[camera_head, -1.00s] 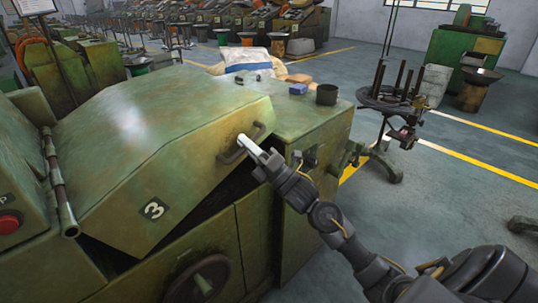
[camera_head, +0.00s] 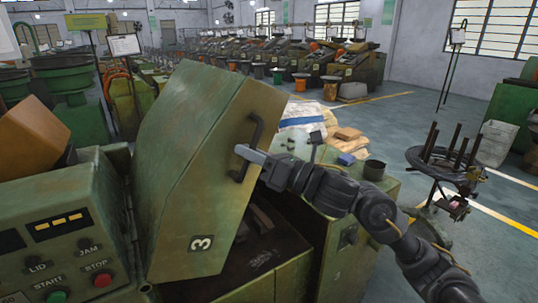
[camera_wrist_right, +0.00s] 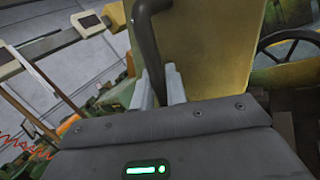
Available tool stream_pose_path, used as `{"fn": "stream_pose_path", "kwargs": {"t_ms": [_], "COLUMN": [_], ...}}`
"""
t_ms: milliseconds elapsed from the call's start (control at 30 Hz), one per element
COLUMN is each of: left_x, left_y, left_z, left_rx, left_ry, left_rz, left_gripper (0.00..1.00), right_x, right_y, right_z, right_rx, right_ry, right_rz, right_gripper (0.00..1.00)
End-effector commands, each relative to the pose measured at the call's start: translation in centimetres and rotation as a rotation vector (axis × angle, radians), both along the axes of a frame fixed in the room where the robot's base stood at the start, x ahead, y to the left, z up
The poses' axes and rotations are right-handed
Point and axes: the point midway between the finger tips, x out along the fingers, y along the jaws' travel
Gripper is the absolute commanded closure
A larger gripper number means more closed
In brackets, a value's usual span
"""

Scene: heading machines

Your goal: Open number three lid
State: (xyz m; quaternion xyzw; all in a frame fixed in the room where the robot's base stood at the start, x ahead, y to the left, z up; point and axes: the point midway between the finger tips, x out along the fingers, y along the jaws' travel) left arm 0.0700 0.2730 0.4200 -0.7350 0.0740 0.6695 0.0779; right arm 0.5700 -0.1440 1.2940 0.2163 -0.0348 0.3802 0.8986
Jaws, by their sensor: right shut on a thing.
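The green number three lid (camera_head: 195,170) stands steeply raised on its machine in the head view, with the "3" plate near its lower edge. A dark opening with machine parts (camera_head: 262,225) shows beneath it. My right gripper (camera_head: 243,152) is at the lid's dark bar handle (camera_head: 254,135) and is shut on it. In the right wrist view the handle (camera_wrist_right: 147,45) runs down between the two pale fingers (camera_wrist_right: 160,88), with the lid (camera_wrist_right: 215,45) behind it. My left gripper is not in view.
A control panel (camera_head: 65,245) with START and STOP buttons is at the lower left. A round rack with rods (camera_head: 445,160) stands on the floor at right.

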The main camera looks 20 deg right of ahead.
Motion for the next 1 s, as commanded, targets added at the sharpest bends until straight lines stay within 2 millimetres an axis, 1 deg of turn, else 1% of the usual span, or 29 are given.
{"fn": "stream_pose_path", "kwargs": {"t_ms": [33,200,367,700,733,767,1000], "left_x": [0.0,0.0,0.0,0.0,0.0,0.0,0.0], "left_y": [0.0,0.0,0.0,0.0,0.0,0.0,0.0], "left_z": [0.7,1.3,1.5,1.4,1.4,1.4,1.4], "left_rx": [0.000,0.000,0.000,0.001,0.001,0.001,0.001], "left_ry": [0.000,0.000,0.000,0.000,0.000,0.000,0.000], "left_rz": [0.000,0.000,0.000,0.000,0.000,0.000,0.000], "left_gripper": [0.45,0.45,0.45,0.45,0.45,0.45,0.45], "right_x": [-0.2,-0.4,-0.5,-0.5,-0.5,-0.5,-0.5], "right_y": [0.7,1.8,2.1,2.1,2.1,2.1,2.1], "right_z": [0.9,1.7,1.8,1.7,1.7,1.7,1.8], "right_rx": [-0.016,-0.056,-0.071,-0.073,-0.073,-0.073,-0.072], "right_ry": [-0.005,-0.013,-0.016,-0.015,-0.015,-0.015,-0.016], "right_rz": [0.004,0.003,0.000,-0.001,-0.001,-0.001,-0.001], "right_gripper": [1.00,1.00,1.00,1.00,0.83,0.79,0.79]}}
